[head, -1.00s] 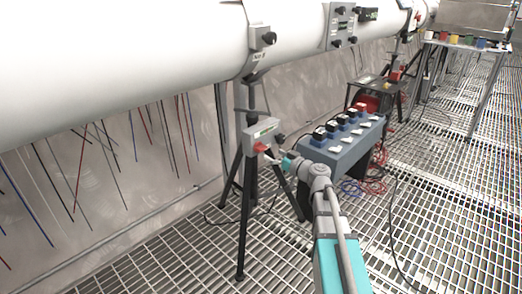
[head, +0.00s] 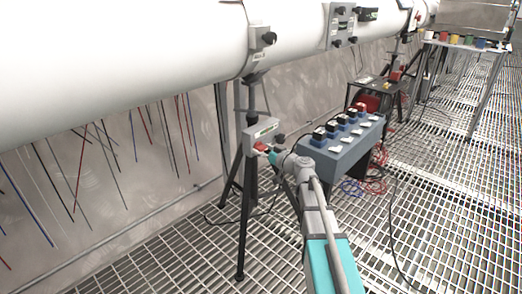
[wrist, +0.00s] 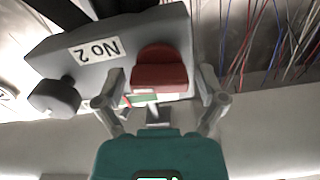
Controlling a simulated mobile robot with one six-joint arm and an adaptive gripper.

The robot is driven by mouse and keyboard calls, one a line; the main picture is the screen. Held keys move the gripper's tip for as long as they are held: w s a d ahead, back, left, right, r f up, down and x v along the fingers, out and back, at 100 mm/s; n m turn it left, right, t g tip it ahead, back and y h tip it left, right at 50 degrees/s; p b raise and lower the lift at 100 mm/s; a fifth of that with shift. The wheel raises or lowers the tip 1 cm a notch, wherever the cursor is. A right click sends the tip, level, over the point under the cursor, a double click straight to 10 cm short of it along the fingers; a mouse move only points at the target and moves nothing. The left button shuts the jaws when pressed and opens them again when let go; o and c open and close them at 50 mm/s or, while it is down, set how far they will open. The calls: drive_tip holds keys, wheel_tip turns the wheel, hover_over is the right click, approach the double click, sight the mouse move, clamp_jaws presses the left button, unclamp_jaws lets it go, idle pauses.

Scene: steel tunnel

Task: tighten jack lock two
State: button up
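The jack's grey box (head: 262,130) sits on a black tripod under the white pipe. The wrist view shows it upside down with the label "No 2" (wrist: 93,50). Its red lock knob (wrist: 160,68) sticks out towards my gripper (wrist: 161,82). My gripper is open, with one finger on each side of the red knob and a visible gap at both sides. In the head view the red knob (head: 260,146) is just beyond the gripper's tip. A green and white gauge strip (wrist: 150,99) shows partly behind the fingers. A dark grey knob (wrist: 55,98) is on the box's side.
A blue-grey bench (head: 345,145) with several switches stands right of the tripod, close to my arm. The tripod leg (head: 243,220) is left of my arm. Red and blue cables (head: 365,182) lie on the grating floor. The floor at front left is clear.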

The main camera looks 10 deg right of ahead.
drive_tip(key=c, duration=0.6)
drive_tip(key=shift+a, duration=0.25)
drive_tip(key=shift+c, duration=0.7)
drive_tip(key=shift+d, duration=0.15)
drive_tip(key=shift+m, duration=0.4)
drive_tip(key=m, duration=0.7)
drive_tip(key=shift+s, duration=0.1)
drive_tip(key=m, duration=0.4)
drive_tip(key=shift+m, duration=0.3)
drive_tip(key=shift+d+m, duration=0.1)
drive_tip(key=shift+m, duration=1.6)
